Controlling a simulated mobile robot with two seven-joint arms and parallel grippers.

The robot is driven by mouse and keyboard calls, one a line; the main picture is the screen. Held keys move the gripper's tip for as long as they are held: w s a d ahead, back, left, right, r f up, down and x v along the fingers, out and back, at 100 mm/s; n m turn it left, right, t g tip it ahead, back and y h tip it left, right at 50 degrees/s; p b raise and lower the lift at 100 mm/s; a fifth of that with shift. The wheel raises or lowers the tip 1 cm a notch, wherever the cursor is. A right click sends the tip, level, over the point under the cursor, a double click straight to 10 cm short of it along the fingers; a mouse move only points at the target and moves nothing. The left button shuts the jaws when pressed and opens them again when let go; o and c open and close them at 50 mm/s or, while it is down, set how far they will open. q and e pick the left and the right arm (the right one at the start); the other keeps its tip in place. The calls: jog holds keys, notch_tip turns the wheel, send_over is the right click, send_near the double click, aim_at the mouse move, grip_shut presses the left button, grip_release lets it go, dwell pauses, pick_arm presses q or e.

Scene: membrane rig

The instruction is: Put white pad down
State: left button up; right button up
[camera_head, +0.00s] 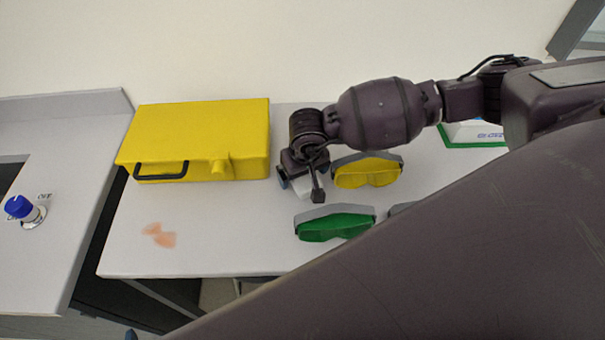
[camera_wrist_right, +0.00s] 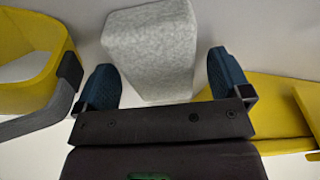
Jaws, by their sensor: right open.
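The white pad (camera_wrist_right: 150,45) is a pale grey-white felt-like block. In the wrist view its near end sits between the two blue fingertips of my right gripper (camera_wrist_right: 163,80), with a gap on each side. My right gripper is open and does not grip it. In the head view the right gripper (camera_head: 300,184) is low over the table, between the yellow case and the yellow goggles, and a pale bit of the pad (camera_head: 302,189) shows under it. The gripper hides most of the pad there. My left gripper is not in view.
A yellow case (camera_head: 200,135) with a black handle stands left of the gripper. Yellow goggles (camera_head: 367,172) and green goggles (camera_head: 335,224) lie close on the right. A green-and-white box (camera_head: 475,133) is farther right. The table's (camera_head: 225,225) front left is mostly clear.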

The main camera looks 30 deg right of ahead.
jog(key=shift+f, duration=0.25)
jog(key=c, duration=1.1)
jog(key=shift+o, duration=0.2)
jog(key=shift+r, duration=0.15)
notch_tip(320, 180, up, 19)
jog(key=b, duration=0.2)
notch_tip(320, 180, down, 6)
jog(key=w+a, duration=0.1)
jog(key=w, duration=0.1)
jog(key=shift+a+f+n, duration=0.2)
jog(key=shift+a+n, duration=0.1)
jog(key=shift+a, duration=0.1)
